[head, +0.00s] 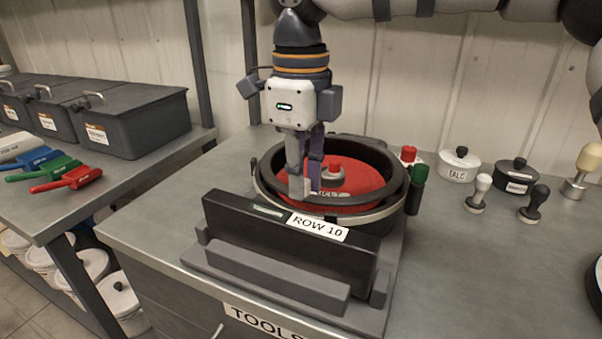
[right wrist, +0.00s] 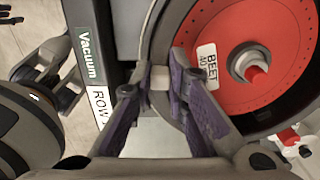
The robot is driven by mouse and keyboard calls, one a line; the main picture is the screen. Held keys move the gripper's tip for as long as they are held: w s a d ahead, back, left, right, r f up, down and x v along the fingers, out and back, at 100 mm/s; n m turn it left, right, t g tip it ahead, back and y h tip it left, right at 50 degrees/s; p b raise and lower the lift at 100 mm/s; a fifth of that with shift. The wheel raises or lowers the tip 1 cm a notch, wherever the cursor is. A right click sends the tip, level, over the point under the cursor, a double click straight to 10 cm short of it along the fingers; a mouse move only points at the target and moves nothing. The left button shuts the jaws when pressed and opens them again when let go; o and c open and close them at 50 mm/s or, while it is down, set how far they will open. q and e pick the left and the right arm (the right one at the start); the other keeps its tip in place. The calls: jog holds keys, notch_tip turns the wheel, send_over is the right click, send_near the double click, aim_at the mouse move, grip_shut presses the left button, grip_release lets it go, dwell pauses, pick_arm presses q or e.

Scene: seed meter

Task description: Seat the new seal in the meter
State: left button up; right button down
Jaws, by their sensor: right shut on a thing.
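The seed meter (head: 290,240) stands on the bench with its black front box labelled ROW 10. Its round housing is open at the top, and a red disc (head: 350,180) labelled BEET lies inside; the disc also shows in the right wrist view (right wrist: 270,30). A dark grey ring, apparently the seal (head: 393,180), runs around the disc at the rim. My right gripper (head: 303,188) points down at the ring's front-left side. Its purple fingers (right wrist: 160,82) are shut on the ring there, at a small pale tab. Whether the ring lies fully seated I cannot tell. My left gripper is not in view.
Dark bins (head: 130,118) and coloured scoops (head: 66,180) are on the left bench.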

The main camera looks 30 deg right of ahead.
jog(key=shift+f, duration=0.15)
jog(key=shift+f, duration=0.25)
jog(key=shift+s+f, duration=0.1)
jog(key=shift+f, duration=0.95)
dwell(1.0)
jog(key=shift+f, duration=0.5)
dwell(0.5)
jog(key=c, duration=1.6)
grip_release()
jog(key=shift+o, duration=0.7)
jog(key=shift+w+f, duration=0.1)
jog(key=shift+w, duration=0.1)
jog(key=shift+r, duration=0.6)
jog(key=shift+c, duration=0.5)
